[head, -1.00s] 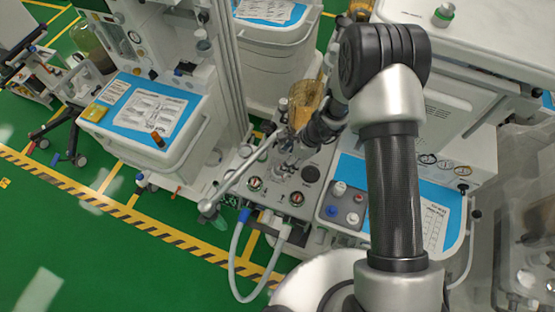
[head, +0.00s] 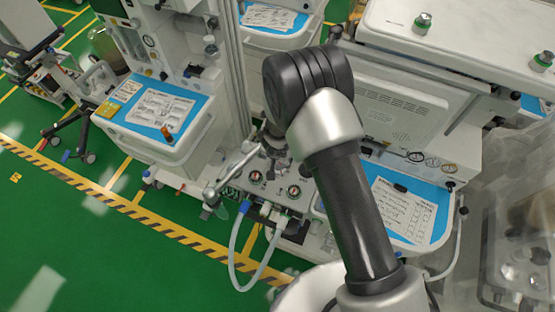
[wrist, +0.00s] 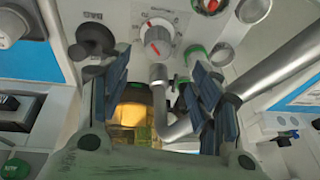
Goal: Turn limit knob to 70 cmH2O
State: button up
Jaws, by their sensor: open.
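The limit knob (wrist: 157,40), most likely the light round knob with a red pointer mark, is at the upper middle of the wrist view. A printed scale surrounds it on a pale panel; the numbers are too small to read. In the head view my arm covers the gripper and the knob.
A silver pipe (wrist: 285,68) runs close to the right finger. A green-ringed port (wrist: 195,54) and a dark round fitting (wrist: 93,38) flank the knob. An amber canister (wrist: 131,118) is below. The head view shows a hose loop (head: 235,262) and a blue-topped cart (head: 183,103).

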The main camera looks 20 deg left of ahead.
jog(key=shift+s+r+n+t+h, duration=0.15)
jog(key=shift+r+n+t, duration=0.1)
jog(key=shift+n, duration=0.35)
jog(key=shift+s+r+n+t+h, duration=0.15)
jog(key=shift+r+n, duration=0.05)
jog(key=shift+n, duration=0.4)
jog(key=shift+a, duration=0.1)
jog(key=shift+s, duration=0.1)
